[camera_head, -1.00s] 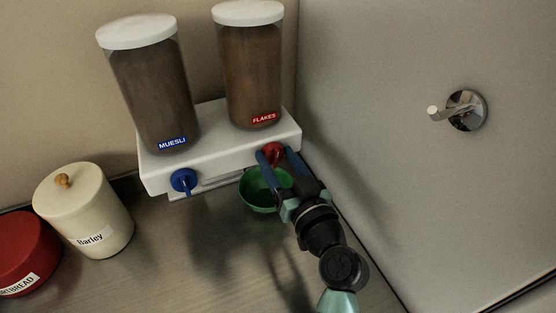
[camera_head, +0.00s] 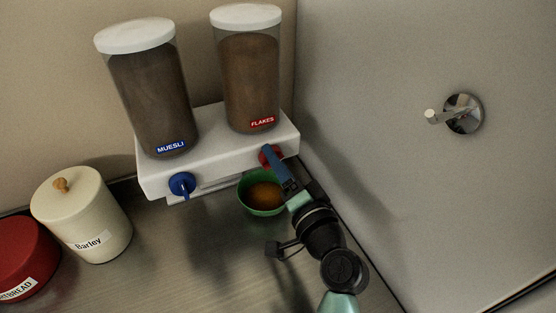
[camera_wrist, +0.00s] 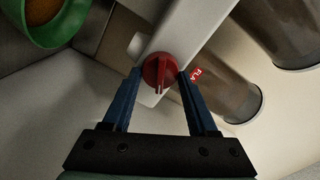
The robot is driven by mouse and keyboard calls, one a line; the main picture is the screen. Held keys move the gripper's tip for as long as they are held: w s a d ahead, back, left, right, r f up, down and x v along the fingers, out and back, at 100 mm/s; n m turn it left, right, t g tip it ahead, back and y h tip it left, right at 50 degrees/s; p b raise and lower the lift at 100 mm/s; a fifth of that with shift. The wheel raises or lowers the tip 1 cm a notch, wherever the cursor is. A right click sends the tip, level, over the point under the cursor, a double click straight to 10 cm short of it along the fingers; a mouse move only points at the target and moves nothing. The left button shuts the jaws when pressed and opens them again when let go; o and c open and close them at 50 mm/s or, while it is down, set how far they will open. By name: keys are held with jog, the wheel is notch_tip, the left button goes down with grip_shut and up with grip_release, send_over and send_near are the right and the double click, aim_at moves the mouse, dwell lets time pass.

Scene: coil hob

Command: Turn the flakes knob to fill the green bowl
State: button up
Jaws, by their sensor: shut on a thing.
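The red flakes knob (camera_head: 268,155) is on the front of the white dispenser, under the canister labelled FLAKES (camera_head: 250,75). My gripper (camera_head: 272,160) is shut on this knob. In the wrist view, the blue fingers stand on either side of the red knob (camera_wrist: 159,72), and my gripper (camera_wrist: 160,82) is rolled with it. The green bowl (camera_head: 262,212) stands on the counter under the flakes outlet, with orange-brown flakes (camera_head: 265,195) in it. The green bowl (camera_wrist: 62,36) also shows at the top left of the wrist view. The flakes canister is still well filled.
The muesli canister (camera_head: 152,90) and blue knob (camera_head: 182,184) are to the left on the dispenser (camera_head: 210,150). A barley jar (camera_head: 90,215) and a red shortbread tin (camera_head: 25,255) stand further left. A wall with a metal hook (camera_head: 463,114) is close on the right.

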jog(key=m+p, duration=0.1)
jog(key=m, duration=0.4)
jog(key=shift+f, duration=0.15)
jog(key=shift+m+p, duration=0.3)
dwell(0.3)
jog(key=o, duration=1.4)
jog(key=shift+c, duration=0.2)
jog(key=shift+d, duration=0.1)
jog(key=b+v, duration=0.2)
jog(key=v, duration=1.1)
jog(key=shift+b, duration=0.4)
